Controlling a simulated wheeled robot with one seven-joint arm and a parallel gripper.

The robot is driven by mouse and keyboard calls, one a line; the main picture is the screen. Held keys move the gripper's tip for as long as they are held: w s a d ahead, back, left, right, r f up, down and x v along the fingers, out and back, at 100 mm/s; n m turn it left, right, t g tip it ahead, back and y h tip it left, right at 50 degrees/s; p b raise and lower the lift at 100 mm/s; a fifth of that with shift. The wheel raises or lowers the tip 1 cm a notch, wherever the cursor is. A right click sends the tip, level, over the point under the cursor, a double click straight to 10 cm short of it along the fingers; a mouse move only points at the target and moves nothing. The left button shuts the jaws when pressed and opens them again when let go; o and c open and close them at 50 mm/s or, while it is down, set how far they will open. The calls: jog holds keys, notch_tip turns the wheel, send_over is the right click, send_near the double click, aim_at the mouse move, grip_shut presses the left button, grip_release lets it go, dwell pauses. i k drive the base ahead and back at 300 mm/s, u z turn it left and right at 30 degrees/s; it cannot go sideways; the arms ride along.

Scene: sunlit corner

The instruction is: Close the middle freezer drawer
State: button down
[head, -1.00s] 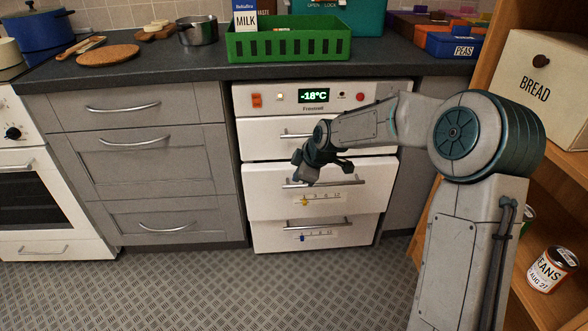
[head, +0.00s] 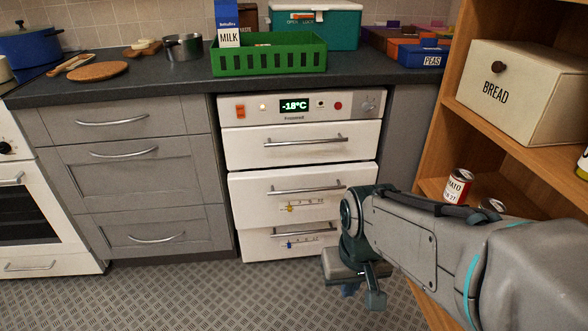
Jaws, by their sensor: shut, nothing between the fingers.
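The white freezer (head: 292,118) stands under the dark counter, its display reading -18°C. Its middle drawer (head: 255,205) has a bar handle (head: 305,188) and a small scale with a yellow slider. This drawer seems to stand slightly forward of the bottom drawer (head: 262,246); how far is hard to tell. The top drawer (head: 245,150) looks flush. My gripper (head: 362,292) is shut and empty, low in front of the freezer's right side, pointing down and apart from the middle drawer's handle. My arm hides the lower right of the freezer.
A wooden shelf (head: 437,120) stands close on the right, with a bread box (head: 530,90) and cans (head: 458,186). Grey cabinets (head: 130,170) are to the left. The counter holds a green crate (head: 268,60). The floor (head: 200,295) in front is clear.

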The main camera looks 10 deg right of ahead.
aim_at(259, 198)
jog(key=u, duration=0.4)
jog(key=k, duration=0.45)
jog(key=u, duration=0.95)
jog(key=i, duration=1.3)
jog(key=z, duration=1.1)
jog(key=i, duration=0.3)
jog(key=z, duration=0.25)
